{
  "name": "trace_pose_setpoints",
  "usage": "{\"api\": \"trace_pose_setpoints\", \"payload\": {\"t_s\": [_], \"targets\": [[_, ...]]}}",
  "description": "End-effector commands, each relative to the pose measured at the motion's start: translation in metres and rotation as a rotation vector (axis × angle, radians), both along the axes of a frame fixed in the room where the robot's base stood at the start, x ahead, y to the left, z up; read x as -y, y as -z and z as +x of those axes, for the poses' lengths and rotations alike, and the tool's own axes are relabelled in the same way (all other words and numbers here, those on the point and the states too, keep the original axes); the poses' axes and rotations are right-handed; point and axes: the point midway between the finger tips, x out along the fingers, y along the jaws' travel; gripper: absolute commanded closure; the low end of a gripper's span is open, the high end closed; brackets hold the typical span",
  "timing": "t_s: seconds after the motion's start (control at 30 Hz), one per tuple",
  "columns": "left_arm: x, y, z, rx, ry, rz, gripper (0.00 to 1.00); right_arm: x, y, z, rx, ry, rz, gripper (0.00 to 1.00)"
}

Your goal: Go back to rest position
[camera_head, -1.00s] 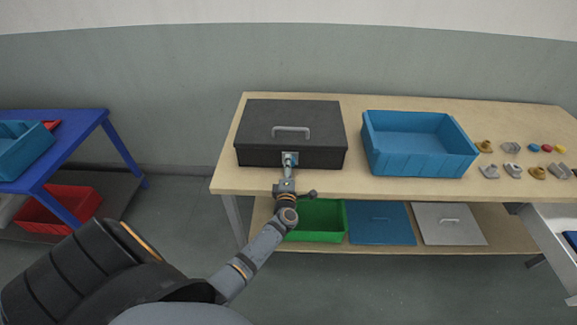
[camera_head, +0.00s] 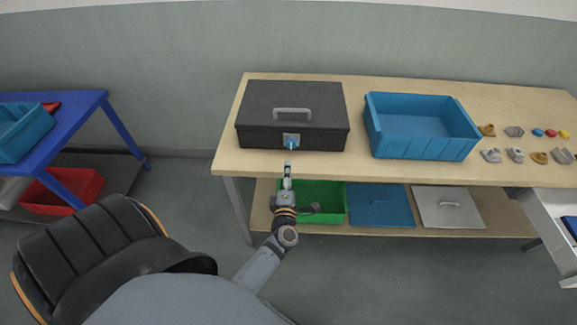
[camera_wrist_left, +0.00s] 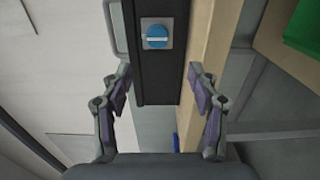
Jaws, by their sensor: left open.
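My left gripper (camera_head: 287,176) is in front of the table's front edge, below the black box. It is open and empty; in the left wrist view its two fingers (camera_wrist_left: 161,92) stand wide apart. The black box (camera_head: 258,104) with a grey handle on its closed lid stands on the table. Its front has a blue knob (camera_head: 291,141) on a light plate. The knob also shows in the left wrist view (camera_wrist_left: 156,37), ahead of the fingers and apart from them. My right gripper is not in view.
A blue bin (camera_head: 420,147) stands on the wooden table (camera_head: 350,166) right of the box, with several small parts beyond it. A green bin (camera_head: 325,201) and two flat lids lie on the lower shelf. A blue rack (camera_head: 85,125) stands left. An open drawer (camera_head: 540,225) juts out at right.

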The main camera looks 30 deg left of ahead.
Motion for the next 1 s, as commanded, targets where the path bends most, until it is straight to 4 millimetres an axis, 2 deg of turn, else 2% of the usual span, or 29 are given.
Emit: {"api": "trace_pose_setpoints", "payload": {"t_s": [0.47, 0.57, 0.67, 0.7, 0.77, 0.8, 0.87, 0.9, 0.97, 1.0], "targets": [[0.0, 0.001, 0.0, -0.003, 0.002, 0.003, 0.4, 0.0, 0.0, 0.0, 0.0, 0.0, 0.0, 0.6], [0.008, 0.022, 0.0, -0.074, 0.051, 0.063, 0.4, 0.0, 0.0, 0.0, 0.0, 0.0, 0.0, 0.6], [0.028, 0.079, -0.008, -0.258, 0.187, 0.217, 0.4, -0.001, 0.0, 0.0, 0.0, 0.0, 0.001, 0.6], [0.037, 0.11, -0.016, -0.355, 0.264, 0.296, 0.4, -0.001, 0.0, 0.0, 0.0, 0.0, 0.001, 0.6], [0.05, 0.16, -0.035, -0.505, 0.386, 0.413, 0.4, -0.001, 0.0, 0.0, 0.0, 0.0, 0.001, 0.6], [0.057, 0.191, -0.051, -0.604, 0.469, 0.483, 0.4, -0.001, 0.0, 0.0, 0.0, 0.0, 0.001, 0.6], [0.064, 0.236, -0.08, -0.744, 0.59, 0.582, 0.4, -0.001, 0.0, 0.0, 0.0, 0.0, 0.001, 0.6], [0.067, 0.264, -0.103, -0.835, 0.673, 0.641, 0.4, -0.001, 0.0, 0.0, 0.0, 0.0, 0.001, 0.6], [0.069, 0.303, -0.141, -0.965, 0.797, 0.723, 0.4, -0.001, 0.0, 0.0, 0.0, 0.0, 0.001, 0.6], [0.069, 0.326, -0.168, -1.05, 0.881, 0.774, 0.4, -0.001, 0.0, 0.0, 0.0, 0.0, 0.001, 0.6]]}}
